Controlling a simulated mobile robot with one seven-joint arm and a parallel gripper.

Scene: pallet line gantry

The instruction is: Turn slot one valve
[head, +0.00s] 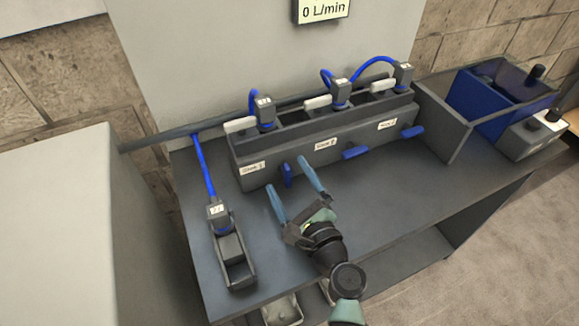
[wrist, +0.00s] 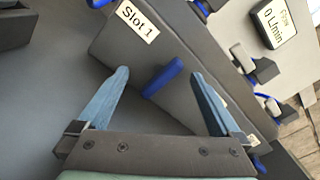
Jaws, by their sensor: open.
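The slot one valve is a blue handle (head: 286,174) on the front of a long grey manifold (head: 300,155), beside the "Slot 1" label (head: 252,168). It points roughly up and down in the head view, unlike the other two handles. My gripper (head: 285,175) is open, with blue fingers spread on either side of this handle. In the wrist view the handle (wrist: 163,78) shows between the fingertips, with space on both sides and no visible contact. The "Slot 1" label (wrist: 138,22) is above it there.
Two more blue handles, at slot two (head: 355,152) and the far slot (head: 413,132), lie nearly level. A display (head: 322,9) reads 0 L/min. A hosed connector (head: 218,214) stands in a grey holder at the left. A blue bin (head: 487,105) stands at the right.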

